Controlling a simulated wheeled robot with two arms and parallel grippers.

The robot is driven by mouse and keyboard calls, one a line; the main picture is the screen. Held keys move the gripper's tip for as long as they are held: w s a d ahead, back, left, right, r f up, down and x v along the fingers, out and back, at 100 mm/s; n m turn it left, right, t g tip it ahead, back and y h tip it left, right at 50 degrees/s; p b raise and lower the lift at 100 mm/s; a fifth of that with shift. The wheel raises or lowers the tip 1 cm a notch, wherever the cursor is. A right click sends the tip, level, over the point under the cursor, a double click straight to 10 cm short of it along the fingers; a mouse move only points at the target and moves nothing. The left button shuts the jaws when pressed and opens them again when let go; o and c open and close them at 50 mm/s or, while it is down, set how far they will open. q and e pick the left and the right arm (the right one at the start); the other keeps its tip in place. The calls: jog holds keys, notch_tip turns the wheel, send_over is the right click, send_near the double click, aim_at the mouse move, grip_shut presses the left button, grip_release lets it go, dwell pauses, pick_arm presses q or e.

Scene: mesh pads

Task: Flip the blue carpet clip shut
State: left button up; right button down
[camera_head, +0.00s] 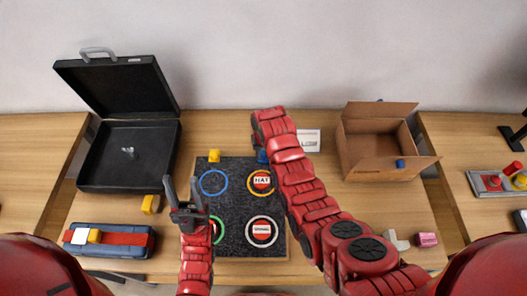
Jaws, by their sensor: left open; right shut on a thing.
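A dark speckled carpet (229,190) lies mid-table with coloured rings on it. A small blue clip (262,156) shows at its far edge, partly hidden by my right arm, so I cannot tell whether it is flipped open or shut. A yellow clip (214,156) sits at the same edge, to its left. My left gripper (183,182) is open and empty, over the carpet's left edge, its fingers pointing away from me. My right arm reaches over the carpet's right side to beside the blue clip. Its gripper's fingers are hidden behind the arm.
An open black case (130,184) stands at the back left. A blue case with a red strap (110,240) and a yellow block (150,204) lie at the left. An open cardboard box (375,133) stands at the right. Round labelled pads lie in the yellow and white rings.

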aim_at(263, 154)
jog(key=shift+f, duration=0.1)
jog(key=c, duration=0.6)
grip_release()
jog(key=shift+r+b, duration=0.35)
jog(key=shift+r, duration=0.25)
jog(key=r, duration=0.1)
jog(key=r+b, duration=0.1)
jog(key=r, duration=0.2)
jog(key=shift+s+b, duration=0.35)
jog(key=shift+b, duration=0.05)
notch_tip(263, 154, up, 12)
jog(key=s+p, duration=0.2)
jog(key=p, duration=0.8)
jog(key=shift+d, duration=0.3)
